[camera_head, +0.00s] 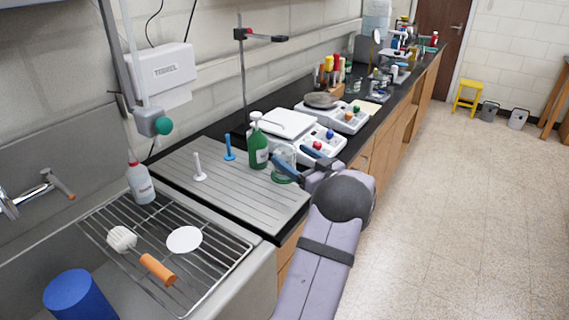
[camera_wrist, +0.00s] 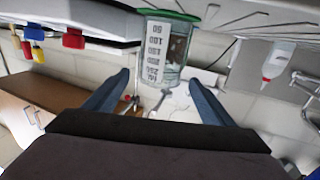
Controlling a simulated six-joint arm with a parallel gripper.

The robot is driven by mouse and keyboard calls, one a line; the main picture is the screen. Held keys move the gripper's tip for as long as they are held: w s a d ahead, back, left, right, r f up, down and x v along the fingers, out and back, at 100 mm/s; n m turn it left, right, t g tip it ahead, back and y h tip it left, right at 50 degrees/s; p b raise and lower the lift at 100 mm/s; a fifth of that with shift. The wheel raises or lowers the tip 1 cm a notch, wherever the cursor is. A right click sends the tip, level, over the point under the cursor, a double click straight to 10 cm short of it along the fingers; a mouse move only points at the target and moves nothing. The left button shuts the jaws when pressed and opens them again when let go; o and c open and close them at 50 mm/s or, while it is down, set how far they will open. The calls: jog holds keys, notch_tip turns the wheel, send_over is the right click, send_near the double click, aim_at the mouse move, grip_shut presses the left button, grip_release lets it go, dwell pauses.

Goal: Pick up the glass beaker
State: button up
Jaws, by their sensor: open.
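The glass beaker (camera_head: 285,156) is clear with a green band at its base and stands at the edge of the grooved draining board, right of a green bottle. In the wrist view, which looks upside down, the beaker (camera_wrist: 172,52) shows its white measuring scale. My gripper (camera_head: 296,162) is open, with blue fingers close to the beaker. In the wrist view the gripper's fingertips (camera_wrist: 158,80) lie to either side of the beaker's lower picture end. I cannot tell if they touch it. Nothing is held.
The green bottle (camera_head: 257,146) stands close left of the beaker. White balances (camera_head: 290,124) with coloured knobs are just behind it. A blue peg (camera_head: 229,149) and a white peg (camera_head: 198,168) stand on the draining board (camera_head: 220,185).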

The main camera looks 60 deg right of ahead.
aim_at(278, 146)
jog(key=shift+f+p+x, duration=0.1)
jog(key=shift+p+x, duration=0.3)
jog(key=shift+x, duration=0.75)
jog(key=shift+f+p+x, duration=0.15)
jog(key=shift+p+x, duration=0.2)
jog(key=shift+x, duration=0.8)
jog(key=c, duration=1.2)
jog(key=shift+r, duration=0.25)
jog(key=shift+r+b+v, duration=0.5)
jog(key=shift+b+v, duration=0.45)
jog(key=shift+v, duration=2)
jog(key=shift+r+b+v, duration=0.5)
jog(key=shift+b+v, duration=0.45)
jog(key=shift+v, duration=2)
jog(key=shift+r+b+v, duration=0.5)
jog(key=shift+b+v, duration=0.45)
jog(key=shift+v, duration=2.05)
jog(key=shift+s, duration=0.1)
